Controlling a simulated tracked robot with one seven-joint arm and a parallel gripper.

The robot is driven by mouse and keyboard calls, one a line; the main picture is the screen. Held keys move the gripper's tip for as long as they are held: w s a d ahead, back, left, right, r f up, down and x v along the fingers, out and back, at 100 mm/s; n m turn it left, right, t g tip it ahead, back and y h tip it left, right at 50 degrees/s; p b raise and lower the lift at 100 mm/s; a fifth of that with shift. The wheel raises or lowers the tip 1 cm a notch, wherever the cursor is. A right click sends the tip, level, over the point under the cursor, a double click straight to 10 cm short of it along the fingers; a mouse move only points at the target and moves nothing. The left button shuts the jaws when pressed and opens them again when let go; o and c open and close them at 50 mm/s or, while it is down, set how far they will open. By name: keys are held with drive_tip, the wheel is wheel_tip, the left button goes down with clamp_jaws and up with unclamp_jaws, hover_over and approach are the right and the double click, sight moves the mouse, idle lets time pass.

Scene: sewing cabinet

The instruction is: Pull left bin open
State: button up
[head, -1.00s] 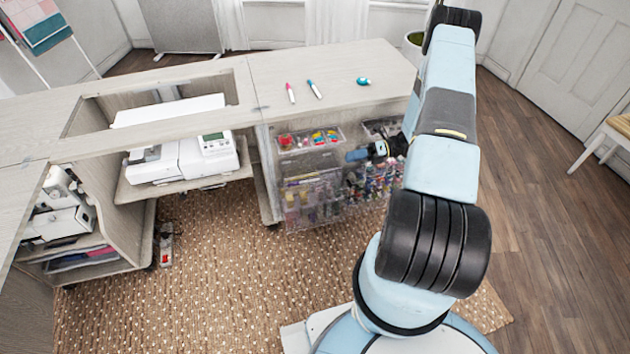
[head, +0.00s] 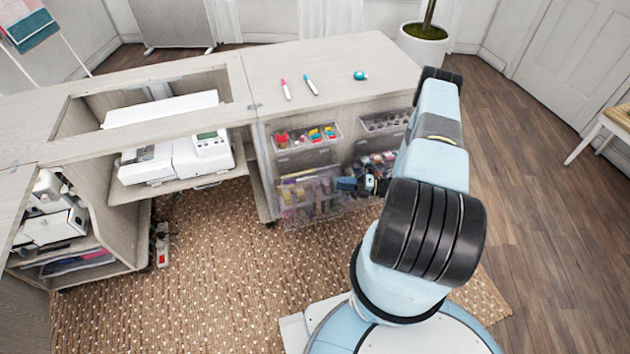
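Clear plastic bins with small sewing supplies are in the cabinet's right section in the head view. The upper left bin (head: 300,159) has red, yellow and blue items showing at its top. Below it is a larger clear lower left bin (head: 303,212) with spools or bottles. An upper right bin (head: 384,122) sits beside them, partly behind my arm. My gripper (head: 360,185) is in front of the bins, near the right side of the lower left one. Its fingers are small and dark, so I cannot tell their opening or whether they touch a bin.
Two pens (head: 286,89) and a teal item (head: 360,76) lie on the cabinet top (head: 390,58). A white sewing machine (head: 185,158) sits on a shelf to the left. A potted plant (head: 422,45) stands behind. Patterned rug (head: 200,290) covers the open floor in front.

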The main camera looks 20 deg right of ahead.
sight(309, 175)
drive_tip(key=x, duration=1.1)
drive_tip(key=shift+a+r, duration=0.1)
clamp_jaws()
idle(0.3)
